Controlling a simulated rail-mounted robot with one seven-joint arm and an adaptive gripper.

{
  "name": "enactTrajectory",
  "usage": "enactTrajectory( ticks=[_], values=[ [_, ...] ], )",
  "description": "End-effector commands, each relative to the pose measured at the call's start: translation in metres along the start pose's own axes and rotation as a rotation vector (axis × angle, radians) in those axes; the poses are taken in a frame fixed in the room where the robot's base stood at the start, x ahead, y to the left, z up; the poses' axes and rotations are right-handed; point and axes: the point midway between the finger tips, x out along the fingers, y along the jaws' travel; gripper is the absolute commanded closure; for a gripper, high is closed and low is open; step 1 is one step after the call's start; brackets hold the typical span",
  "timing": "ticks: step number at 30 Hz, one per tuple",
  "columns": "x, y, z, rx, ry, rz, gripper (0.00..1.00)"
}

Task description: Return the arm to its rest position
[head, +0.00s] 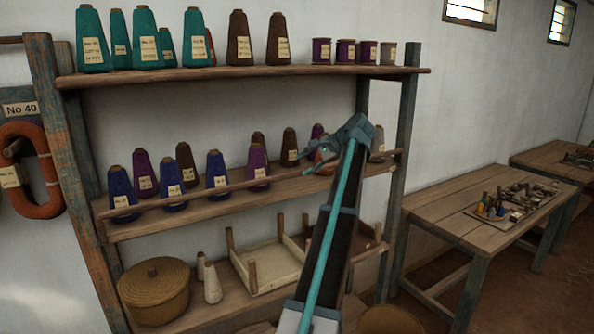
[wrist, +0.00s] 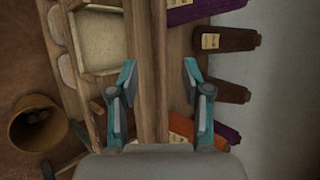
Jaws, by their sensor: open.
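My gripper (head: 318,165) is at the right part of the middle shelf (head: 230,198), at the far end of my raised arm. In the wrist view my gripper (wrist: 159,76) has its two teal fingers spread wide, with nothing held. A wooden rail (wrist: 148,60) runs through the view between the fingers; I cannot tell how far beyond them it lies. An orange cone (wrist: 181,128) is partly hidden behind the right finger, with dark brown and purple cones beside it. In the head view my gripper hides part of this shelf row.
The upper shelf (head: 200,77) holds teal and brown cones and small spools. Blue, purple and brown cones stand along the middle shelf. Below are a lidded basket (head: 154,291) and a pale wooden tray (head: 268,268). A table (head: 450,205) with a tool tray stands right.

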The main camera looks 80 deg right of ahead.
Motion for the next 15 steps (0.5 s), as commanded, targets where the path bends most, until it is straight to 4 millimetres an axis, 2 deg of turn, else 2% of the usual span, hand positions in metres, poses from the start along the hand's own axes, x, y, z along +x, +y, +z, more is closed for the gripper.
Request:
enactTrajectory(
  ticks=[1,6,15],
  values=[
    [-0.007,-0.001,-0.001,0.000,0.002,-0.001,0.51],
    [-0.016,0.000,0.000,0.000,0.000,0.000,0.51],
    [-0.017,0.000,0.000,0.000,0.000,0.000,0.51]
  ],
)
